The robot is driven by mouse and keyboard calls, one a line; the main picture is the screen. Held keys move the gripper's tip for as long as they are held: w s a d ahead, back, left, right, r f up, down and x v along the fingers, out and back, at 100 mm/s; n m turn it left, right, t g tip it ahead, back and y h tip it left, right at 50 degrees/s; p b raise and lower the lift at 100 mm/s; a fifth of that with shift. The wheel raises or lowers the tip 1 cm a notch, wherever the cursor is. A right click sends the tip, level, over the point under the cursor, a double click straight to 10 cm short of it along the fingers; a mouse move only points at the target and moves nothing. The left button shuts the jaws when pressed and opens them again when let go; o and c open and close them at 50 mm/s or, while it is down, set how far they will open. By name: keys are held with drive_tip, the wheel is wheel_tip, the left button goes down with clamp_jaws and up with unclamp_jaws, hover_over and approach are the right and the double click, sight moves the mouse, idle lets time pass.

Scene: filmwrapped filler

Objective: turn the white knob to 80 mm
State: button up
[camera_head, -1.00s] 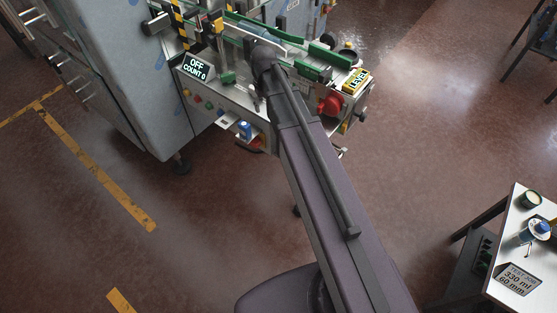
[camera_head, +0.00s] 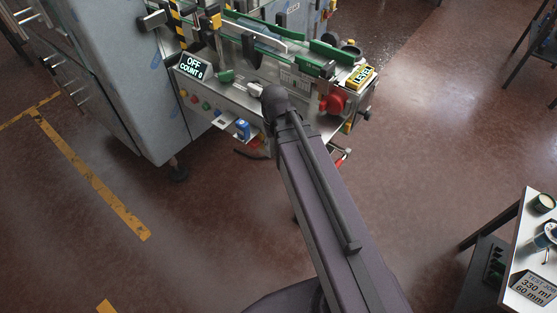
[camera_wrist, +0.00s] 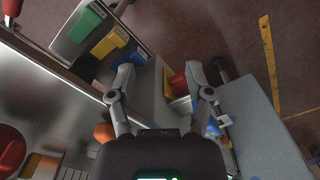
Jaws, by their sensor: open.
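The filler machine (camera_head: 225,95) stands at the top of the head view, with a screen (camera_head: 191,67) reading "OFF COUNT 0". I cannot make out a white knob for certain in either view. A red round knob (camera_head: 332,103) is at the machine's right end, beside a yellow "LEVEL" label (camera_head: 361,77). My gripper (camera_wrist: 164,82) is open in the wrist view, fingers spread apart. A red block-like thing (camera_wrist: 180,85) shows beyond and between the fingers, with nothing seen gripped. In the head view my arm hides the gripper and part of the machine's front edge.
A small table (camera_head: 522,235) with a card reading "330 ml 60 mm" (camera_head: 535,288) stands at right. Open floor (camera_head: 430,150) lies between it and the machine.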

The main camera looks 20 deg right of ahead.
drive_tip(key=s, duration=0.1)
drive_tip(key=s+f+b, duration=0.1)
drive_tip(key=s, duration=0.1)
drive_tip(key=shift+s+f, duration=0.25)
drive_tip(key=shift+f, duration=0.15)
